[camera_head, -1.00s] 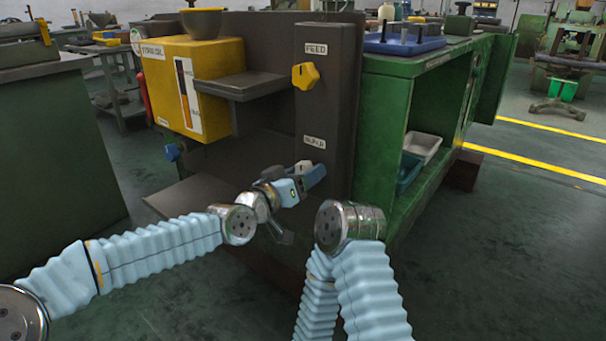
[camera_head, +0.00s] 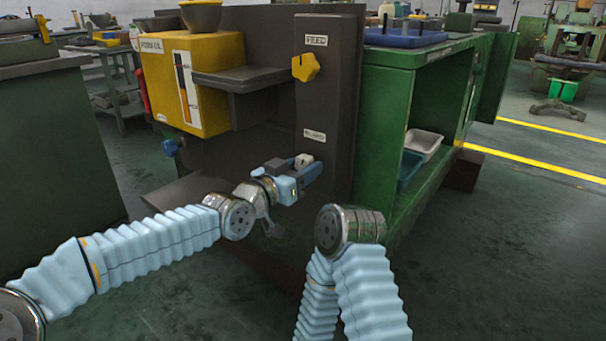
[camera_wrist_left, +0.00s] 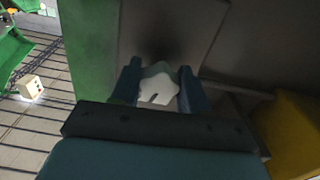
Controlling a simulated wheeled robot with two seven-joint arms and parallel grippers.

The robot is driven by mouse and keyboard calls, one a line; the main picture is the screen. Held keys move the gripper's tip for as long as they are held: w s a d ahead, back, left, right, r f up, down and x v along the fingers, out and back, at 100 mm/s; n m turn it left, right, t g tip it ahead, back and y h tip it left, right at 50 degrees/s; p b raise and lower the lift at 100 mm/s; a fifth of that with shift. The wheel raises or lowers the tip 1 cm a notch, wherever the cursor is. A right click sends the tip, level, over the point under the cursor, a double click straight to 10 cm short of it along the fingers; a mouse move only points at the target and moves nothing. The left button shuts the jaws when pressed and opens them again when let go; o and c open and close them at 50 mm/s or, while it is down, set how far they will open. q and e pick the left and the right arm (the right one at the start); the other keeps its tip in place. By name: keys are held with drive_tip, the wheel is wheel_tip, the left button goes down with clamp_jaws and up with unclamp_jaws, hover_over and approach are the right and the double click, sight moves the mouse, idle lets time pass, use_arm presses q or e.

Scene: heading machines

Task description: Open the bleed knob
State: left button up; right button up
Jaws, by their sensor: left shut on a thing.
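The bleed knob (camera_head: 303,161) is a whitish lobed knob on the dark upright panel, below a small label that is too blurred to read surely. In the left wrist view the knob (camera_wrist_left: 159,84) sits between two dark blue fingers. My left gripper (camera_head: 305,172) is at the panel and shut on the knob, with a finger on each side (camera_wrist_left: 158,85). The knob's stem and mount are hidden. My right arm rises at the lower middle of the head view, but its gripper does not show.
A yellow knob (camera_head: 305,67) sits higher on the same panel, under the FEED label. A yellow oil box (camera_head: 190,80) with a dark shelf (camera_head: 240,78) is to the left, with a blue knob (camera_head: 170,147) below it. A green cabinet (camera_head: 380,130) stands right of the panel.

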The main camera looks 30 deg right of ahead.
use_arm(q)
drive_tip(key=m+b, duration=0.1)
drive_tip(key=m, duration=0.1)
drive_tip(key=shift+m, duration=0.4)
drive_tip(key=m, duration=0.3)
drive_tip(key=shift+w+m, duration=0.15)
drive_tip(key=shift+m, duration=0.15)
drive_tip(key=m, duration=0.4)
drive_tip(key=shift+a+r+m+b, duration=0.1)
drive_tip(key=shift+m+b, duration=0.2)
drive_tip(key=shift+w+m, duration=0.1)
drive_tip(key=shift+m, duration=1.8)
drive_tip(key=o, duration=1.1)
drive_tip(key=shift+r, duration=0.1)
drive_tip(key=shift+c, duration=0.2)
